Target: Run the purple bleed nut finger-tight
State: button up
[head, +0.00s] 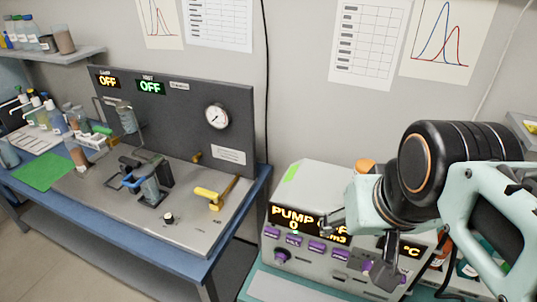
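My gripper (363,245) points down in front of the right part of the pump unit (307,179). Its two dark fingers are spread apart with nothing seen between them. Purple parts sit on the unit's front: a row of small buttons (316,246), a round dark purple knob (282,256) at lower left, and a purple piece (367,265) just below my fingers. Another purple piece (403,279) shows further right, partly behind the gripper. I cannot tell which is the bleed nut or whether a finger touches one. My gripper hides part of the front and display.
A blue-edged bench (262,190) stands left, with a grey panel (180,105), a gauge (217,116), a yellow lever (213,196) and a blue-handled clamp (137,181). Bottles crowd its left end. An orange cap (365,166) and bottles stand behind and beside my arm.

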aim_at(280, 258)
jog(key=j+u, duration=0.35)
jog(key=k+l+u, duration=0.1)
jog(key=l+u, duration=0.2)
jog(key=l, duration=0.15)
jog(key=k+j+u, duration=0.1)
jog(key=u, duration=0.25)
jog(key=k+j+u, duration=0.15)
jog(key=k+u, duration=0.15)
jog(key=k+j, duration=0.1)
jog(key=k+z, duration=0.15)
jog(key=i+u, duration=0.1)
jog(key=u, duration=0.35)
